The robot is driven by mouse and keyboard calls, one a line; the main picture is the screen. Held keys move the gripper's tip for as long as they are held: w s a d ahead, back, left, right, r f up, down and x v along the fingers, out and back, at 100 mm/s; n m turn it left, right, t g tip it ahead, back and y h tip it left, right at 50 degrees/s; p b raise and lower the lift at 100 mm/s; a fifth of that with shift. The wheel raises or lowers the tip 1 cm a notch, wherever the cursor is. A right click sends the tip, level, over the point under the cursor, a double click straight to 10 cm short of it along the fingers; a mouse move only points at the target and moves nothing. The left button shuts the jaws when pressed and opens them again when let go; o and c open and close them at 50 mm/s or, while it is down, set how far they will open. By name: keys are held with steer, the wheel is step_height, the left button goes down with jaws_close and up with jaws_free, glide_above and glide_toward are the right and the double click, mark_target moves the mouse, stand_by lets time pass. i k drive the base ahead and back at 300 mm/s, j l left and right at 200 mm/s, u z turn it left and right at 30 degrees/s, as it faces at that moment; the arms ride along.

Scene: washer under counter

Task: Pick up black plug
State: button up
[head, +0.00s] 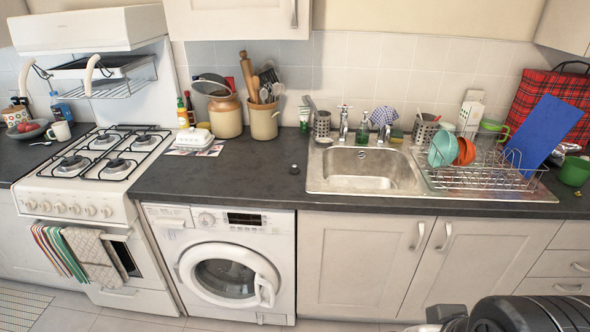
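The black plug (294,169) is a small dark round piece lying on the dark grey countertop (240,185), left of the sink. It is apart from the sink's rim, with bare counter around it. It is small in the head view, so its finer shape is hard to tell. Part of my own arm shows at the bottom right corner, in front of the cupboards and far from the plug. My gripper's fingers are not in view.
The metal sink (366,172) and a loaded dish rack (478,178) stand right of the plug. A white butter dish (194,138), a utensil crock (264,121) and the gas stove (90,165) are to the left. The washer (232,270) sits under the counter.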

mark_target(296, 171)
steer(key=z, duration=0.15)
steer(key=i+j+z, duration=0.3)
steer(key=j+z, duration=0.25)
steer(key=i+j+z, duration=0.3)
steer(key=j, duration=0.2)
steer(key=j+z, duration=0.6)
steer(key=j, duration=1.4)
steer(key=i, duration=0.05)
